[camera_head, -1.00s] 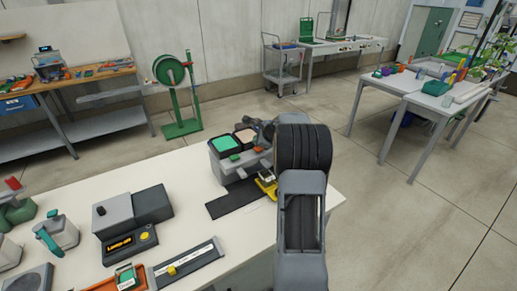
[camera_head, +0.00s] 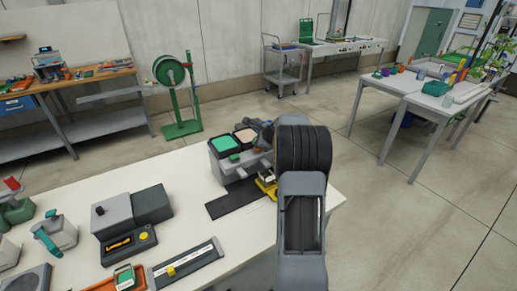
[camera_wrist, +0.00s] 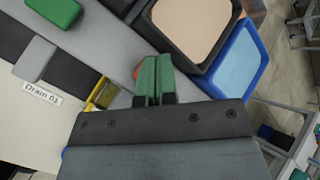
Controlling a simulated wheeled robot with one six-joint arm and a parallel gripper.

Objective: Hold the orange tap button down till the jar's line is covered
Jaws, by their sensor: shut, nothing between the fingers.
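The orange tap button (camera_wrist: 136,73) shows as a small sliver beside the tips of my gripper's green fingers in the wrist view. My gripper (camera_wrist: 153,62) is shut and empty, and its tips lie over or against the button; I cannot tell whether it is pressed. In the head view my arm hides the gripper. A yellow-framed piece (camera_wrist: 103,93) sits by the grey skid, left of the fingers, and shows in the head view (camera_head: 267,184). I cannot make out the jar's line or its liquid level.
Peach (camera_wrist: 193,28) and blue (camera_wrist: 238,62) bins stand close right of the fingers. A green button (camera_wrist: 54,10) and a label reading "Drain 01" (camera_wrist: 41,93) lie to the left.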

